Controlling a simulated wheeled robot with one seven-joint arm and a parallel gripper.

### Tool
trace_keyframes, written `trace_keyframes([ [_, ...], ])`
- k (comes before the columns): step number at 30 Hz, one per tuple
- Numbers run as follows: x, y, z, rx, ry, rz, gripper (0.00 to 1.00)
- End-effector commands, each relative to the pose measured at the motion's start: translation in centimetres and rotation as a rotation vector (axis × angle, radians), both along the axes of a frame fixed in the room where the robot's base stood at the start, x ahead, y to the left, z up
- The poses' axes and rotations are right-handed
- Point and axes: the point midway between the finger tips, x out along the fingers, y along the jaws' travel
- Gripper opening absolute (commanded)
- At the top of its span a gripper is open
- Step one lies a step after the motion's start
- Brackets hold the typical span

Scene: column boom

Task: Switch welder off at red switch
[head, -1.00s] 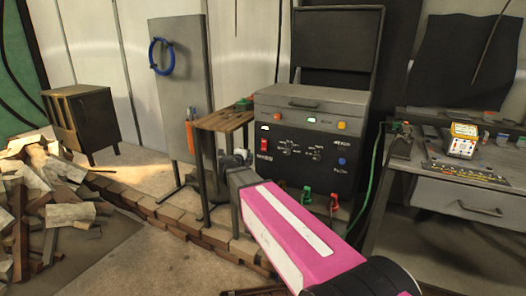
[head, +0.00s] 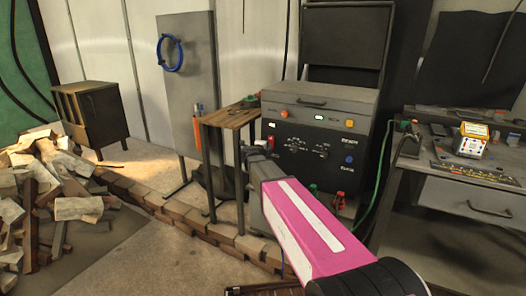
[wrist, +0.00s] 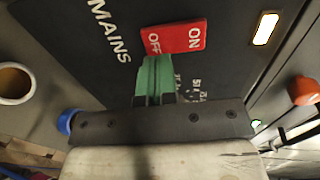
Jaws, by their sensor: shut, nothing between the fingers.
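The welder (head: 315,150) is a dark box with a grey top and a front panel of knobs and lights. Its red switch (wrist: 178,38) fills the upper middle of the wrist view, marked OFF at its left end and ON at its right, beside the word MAINS. In the head view the switch (head: 270,139) is partly hidden behind my gripper (head: 257,148). My gripper's green fingers (wrist: 153,66) are shut and empty, with their tips right at the OFF end. I cannot tell whether they touch it, or which way the switch is tipped.
A lit white lamp (wrist: 266,28) and an orange button (wrist: 303,91) are near the switch. A small wooden-topped table (head: 231,116) stands close left of the welder. A workbench (head: 470,190) is at right. Low bricks (head: 190,222) line the floor, with scrap wood (head: 50,190) at left.

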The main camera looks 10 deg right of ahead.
Motion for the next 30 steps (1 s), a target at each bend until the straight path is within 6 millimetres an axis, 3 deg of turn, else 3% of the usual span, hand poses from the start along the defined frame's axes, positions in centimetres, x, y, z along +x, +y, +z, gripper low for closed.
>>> trace_keyframes([
  [6,1.5,-1.0,-0.3,0.000,0.000,0.001,0.00],
  [30,2.0,-1.5,-0.6,0.000,0.000,0.001,0.00],
])
